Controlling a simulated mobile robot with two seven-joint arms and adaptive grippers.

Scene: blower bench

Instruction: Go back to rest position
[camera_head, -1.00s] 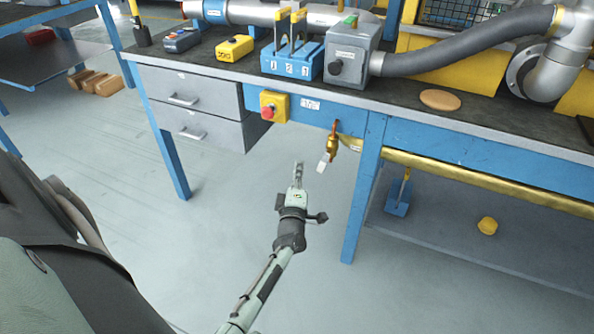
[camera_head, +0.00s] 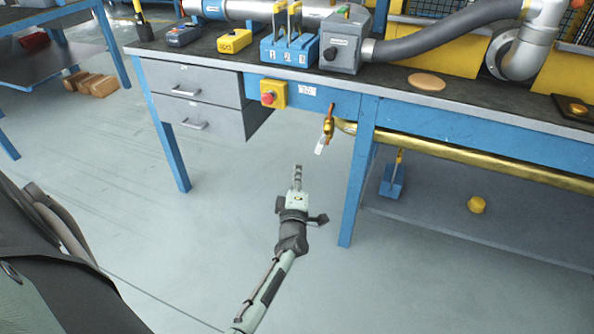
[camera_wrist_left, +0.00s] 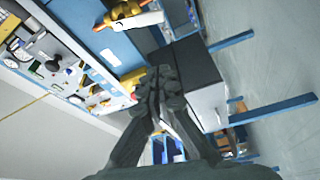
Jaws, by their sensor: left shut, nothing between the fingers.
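My left gripper (camera_head: 297,172) is shut and empty in the head view. It hangs in free air in front of the blue bench, below the level of the worktop and over the grey floor. In the left wrist view its dark fingers (camera_wrist_left: 158,88) meet at their tips with nothing between them. The arm comes up from the bottom of the head view. My right gripper is in neither view.
The blue workbench (camera_head: 440,149) stands just beyond the gripper. A brass valve with a pale lever (camera_head: 324,135) and a red button on a yellow box (camera_head: 273,93) project from its front. Grey drawers (camera_head: 200,101) are at left. The floor (camera_head: 120,200) around the gripper is clear.

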